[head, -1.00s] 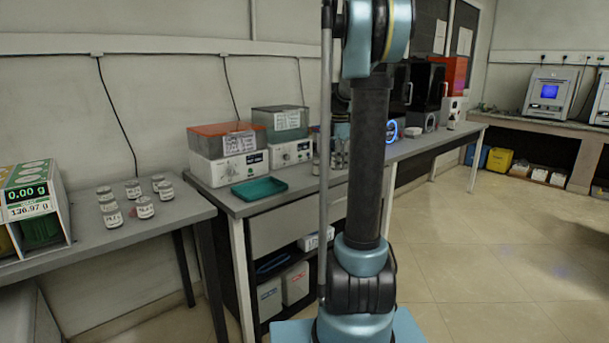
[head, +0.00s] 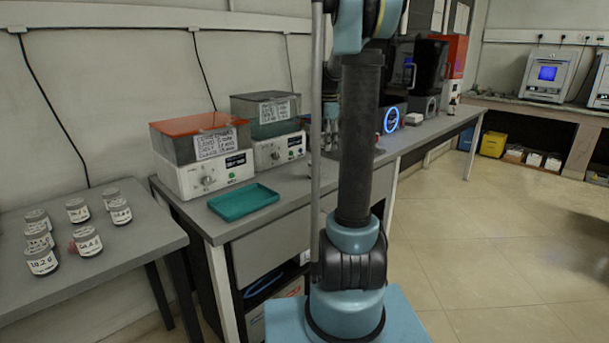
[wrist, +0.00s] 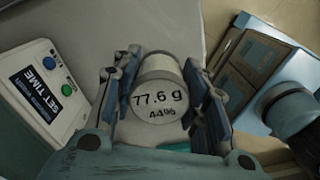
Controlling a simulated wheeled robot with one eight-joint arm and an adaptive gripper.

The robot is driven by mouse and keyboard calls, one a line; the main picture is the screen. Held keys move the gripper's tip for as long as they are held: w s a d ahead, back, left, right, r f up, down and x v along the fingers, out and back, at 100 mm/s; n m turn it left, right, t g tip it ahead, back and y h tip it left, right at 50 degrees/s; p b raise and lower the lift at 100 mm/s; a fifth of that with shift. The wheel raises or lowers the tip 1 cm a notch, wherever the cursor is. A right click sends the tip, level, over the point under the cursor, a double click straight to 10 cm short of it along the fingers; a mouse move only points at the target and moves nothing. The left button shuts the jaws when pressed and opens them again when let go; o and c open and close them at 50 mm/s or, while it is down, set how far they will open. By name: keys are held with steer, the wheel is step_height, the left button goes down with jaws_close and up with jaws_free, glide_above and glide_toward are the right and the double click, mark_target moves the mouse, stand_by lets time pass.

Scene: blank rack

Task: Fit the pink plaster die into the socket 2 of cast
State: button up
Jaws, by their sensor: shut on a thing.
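In the wrist view, my gripper (wrist: 162,88) is shut on a pale cylindrical jar (wrist: 160,67) whose face reads "77.6 g 44%". One finger is on each side of it. I cannot make out a pink plaster die or a cast with sockets in either view. A small pinkish patch (head: 72,246) shows among the jars on the left table in the head view, too small to identify.
Several labelled jars (head: 80,210) stand on the left grey table (head: 150,232). A set-time device (wrist: 45,85) is at the wrist view's left. The floor (head: 490,250) at right is clear.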

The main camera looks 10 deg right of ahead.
mark_target(325, 173)
steer(key=shift+w+a, duration=0.2)
steer(key=shift+a, duration=0.05)
steer(key=shift+f, duration=0.2)
steer(key=shift+s+f, duration=0.1)
steer(key=shift+f, duration=4.7)
steer(key=o, duration=1.1)
